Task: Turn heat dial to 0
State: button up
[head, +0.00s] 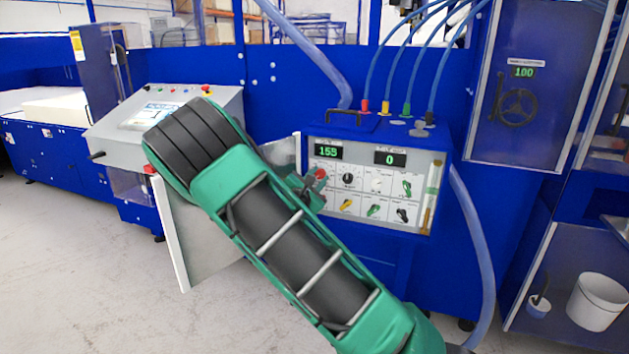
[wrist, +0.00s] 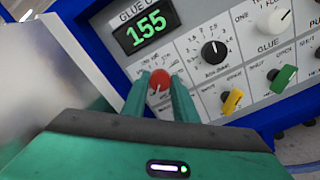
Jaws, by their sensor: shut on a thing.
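The red knob (wrist: 160,79), which appears to be the heat dial, sits on the white front of the control box, below a green display (wrist: 148,28) reading 155. My gripper (wrist: 162,88) is shut on the red knob, one green finger on each side. Part of the knob's printed scale shows, but its exact setting cannot be read. In the head view the red knob (head: 321,174) shows at the panel's left side, beside my gripper (head: 315,185); my arm covers part of the box's surroundings. The display (head: 328,152) also reads 155 there.
To the knob's right are a black dial (wrist: 214,51), a white dial (wrist: 279,20), a yellow valve handle (wrist: 232,101) and a green one (wrist: 284,78). A second display (head: 390,159) reads 0. An open metal door (wrist: 45,75) stands close on the left.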

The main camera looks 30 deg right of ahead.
jog(key=shift+w+a+f, duration=0.1)
jog(key=shift+a+f, duration=0.05)
jog(key=shift+f, duration=0.15)
jog(key=o, duration=1.1)
jog(key=shift+c, duration=0.2)
jog(key=shift+r, duration=0.1)
jog(key=v, duration=1)
jog(key=shift+s+a, duration=0.25)
jog(key=shift+d, duration=0.1)
